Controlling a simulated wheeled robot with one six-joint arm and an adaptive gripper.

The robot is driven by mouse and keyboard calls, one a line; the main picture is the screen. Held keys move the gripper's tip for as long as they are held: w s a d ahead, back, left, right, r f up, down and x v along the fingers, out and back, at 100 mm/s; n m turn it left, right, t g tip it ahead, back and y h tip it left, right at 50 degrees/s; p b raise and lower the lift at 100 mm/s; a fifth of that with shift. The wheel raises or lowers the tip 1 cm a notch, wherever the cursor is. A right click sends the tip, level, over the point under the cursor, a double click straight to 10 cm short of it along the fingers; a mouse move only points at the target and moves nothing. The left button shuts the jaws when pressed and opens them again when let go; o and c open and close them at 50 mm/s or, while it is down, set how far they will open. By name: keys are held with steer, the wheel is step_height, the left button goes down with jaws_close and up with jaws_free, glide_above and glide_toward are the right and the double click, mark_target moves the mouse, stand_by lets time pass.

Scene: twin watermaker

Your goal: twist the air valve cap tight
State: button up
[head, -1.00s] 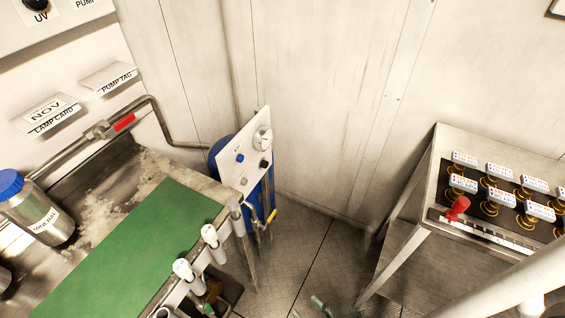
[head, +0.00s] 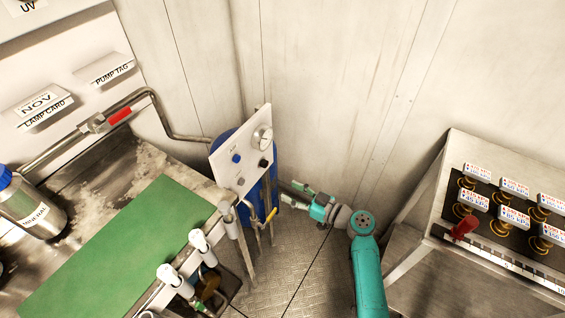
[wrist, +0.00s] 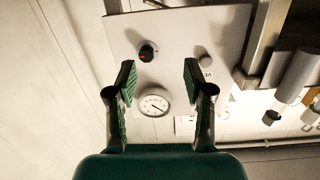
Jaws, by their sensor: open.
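Small lettering is above the blue knob, too small to read; I cannot tell for certain which one is the air valve cap. In the wrist view the panel shows upside down, with a dark red-marked knob (wrist: 147,52), a greyish cap (wrist: 205,61) beside lettering, and the gauge (wrist: 153,102). My gripper (head: 297,194) is right of the panel, open and empty, its green-padded fingers (wrist: 160,78) apart in front of the panel.
A bench with a green mat (head: 120,245) and white-capped fittings (head: 200,240) is at left. A yellow-handled valve (head: 271,215) hangs below the panel. Open floor lies between.

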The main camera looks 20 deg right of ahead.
mark_target(267, 164)
steer(key=shift+n+y, duration=0.5)
steer(key=w+a+r, duration=0.1)
steer(key=w, duration=0.2)
steer(key=w+a+r, duration=0.1)
steer(key=w, duration=0.3)
steer(key=w+a, duration=0.1)
steer(key=w, duration=0.2)
steer(key=shift+w+a+r, duration=0.25)
steer(key=shift+w+r, duration=0.05)
steer(key=shift+r, duration=0.1)
jaws_close()
